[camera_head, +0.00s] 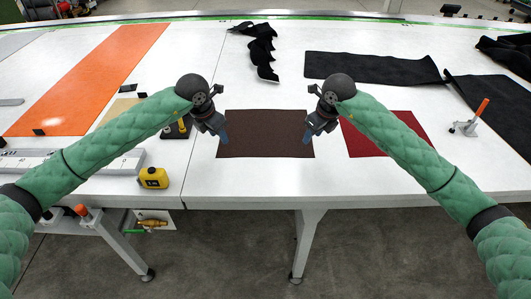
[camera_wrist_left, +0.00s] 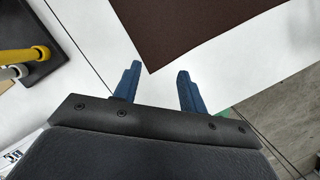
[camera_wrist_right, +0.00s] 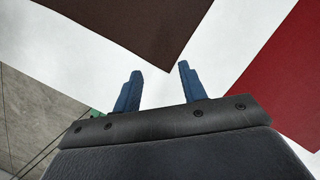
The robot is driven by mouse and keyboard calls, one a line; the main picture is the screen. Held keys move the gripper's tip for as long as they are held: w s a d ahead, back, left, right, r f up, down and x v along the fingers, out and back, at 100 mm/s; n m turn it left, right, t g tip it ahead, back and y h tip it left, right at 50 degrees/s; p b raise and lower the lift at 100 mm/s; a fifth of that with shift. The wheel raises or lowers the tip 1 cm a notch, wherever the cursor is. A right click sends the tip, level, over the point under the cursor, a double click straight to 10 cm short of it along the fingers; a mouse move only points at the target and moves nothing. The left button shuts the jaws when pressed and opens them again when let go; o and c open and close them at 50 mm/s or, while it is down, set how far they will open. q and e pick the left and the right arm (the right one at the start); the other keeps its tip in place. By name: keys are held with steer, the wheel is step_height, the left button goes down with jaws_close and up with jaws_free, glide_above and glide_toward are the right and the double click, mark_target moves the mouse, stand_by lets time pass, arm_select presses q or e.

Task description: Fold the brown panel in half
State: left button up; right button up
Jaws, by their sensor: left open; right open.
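The brown panel (camera_head: 266,135) lies flat and unfolded on the white table near its front edge. My left gripper (camera_head: 224,138) is open and empty at the panel's left side. In the left wrist view a corner of the brown panel (camera_wrist_left: 190,25) points between the two blue fingers (camera_wrist_left: 155,88), close to their tips. My right gripper (camera_head: 307,138) is open and empty at the panel's right side. In the right wrist view another corner of the brown panel (camera_wrist_right: 140,30) points toward the gap between the blue fingers (camera_wrist_right: 158,85). I cannot tell the fingers' height above the table.
A red panel (camera_head: 385,135) lies just right of the brown one, partly behind my right arm. A yellow tape measure (camera_head: 154,178) and a metal rail (camera_head: 60,161) are at front left. An orange panel (camera_head: 90,80) and black pieces (camera_head: 370,68) lie further back. White table (camera_head: 240,185) shows in front.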

mark_target(223, 155)
arm_select(q)
step_height(223, 155, down, 6)
steer(key=shift+r, duration=0.1)
arm_select(e)
step_height(223, 155, down, 6)
steer(key=shift+w+a+r, duration=0.1)
arm_select(q)
steer(key=shift+f, duration=0.65)
arm_select(e)
steer(key=shift+f, duration=0.65)
arm_select(q)
steer(key=shift+f, duration=0.15)
arm_select(e)
steer(key=shift+f, duration=0.15)
arm_select(q)
steer(key=shift+c, duration=0.5)
arm_select(e)
steer(key=shift+c, duration=0.5)
arm_select(q)
jaws_close()
arm_select(e)
jaws_close()
arm_select(q)
steer(key=shift+r, duration=0.25)
arm_select(e)
steer(key=shift+r, duration=0.25)
